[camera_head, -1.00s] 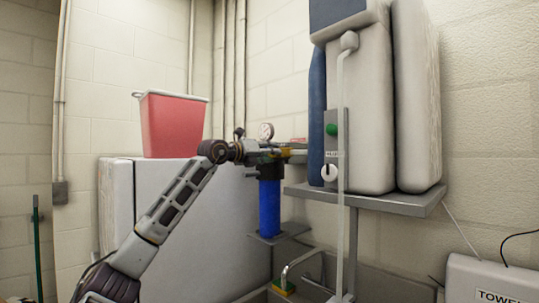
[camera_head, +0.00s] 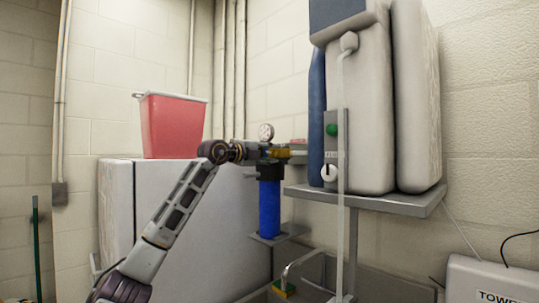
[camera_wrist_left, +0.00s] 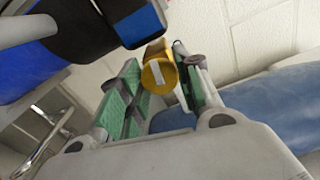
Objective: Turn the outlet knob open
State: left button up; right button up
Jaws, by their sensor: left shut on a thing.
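The outlet knob (camera_wrist_left: 159,74) is yellow and round with a white mark on its face. It sits at the outlet side of the filter's dark head, above the blue filter housing (camera_head: 269,208). In the head view the yellow knob (camera_head: 281,153) is small and partly covered. My left gripper (camera_head: 277,153) reaches in from the left at the filter head. In the left wrist view its green-padded fingers (camera_wrist_left: 156,80) are on either side of the knob, shut on it. My right gripper is in neither view.
A pressure gauge (camera_head: 266,132) stands just above the filter head. A grey shelf (camera_head: 415,203) carries white containers (camera_head: 362,110) to the right. A red bin (camera_head: 173,125) stands on a white cabinet (camera_head: 205,230) behind my arm. A sink with a faucet (camera_head: 300,263) lies below.

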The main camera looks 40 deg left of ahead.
pick_arm(q)
jog(key=shift+n, duration=1)
jog(key=o, duration=1)
jog(key=shift+o, duration=0.2)
jog(key=shift+s, duration=0.1)
jog(key=s+a, duration=0.1)
jog(key=s, duration=0.6)
jog(key=shift+f, duration=0.15)
jog(key=shift+a, duration=0.1)
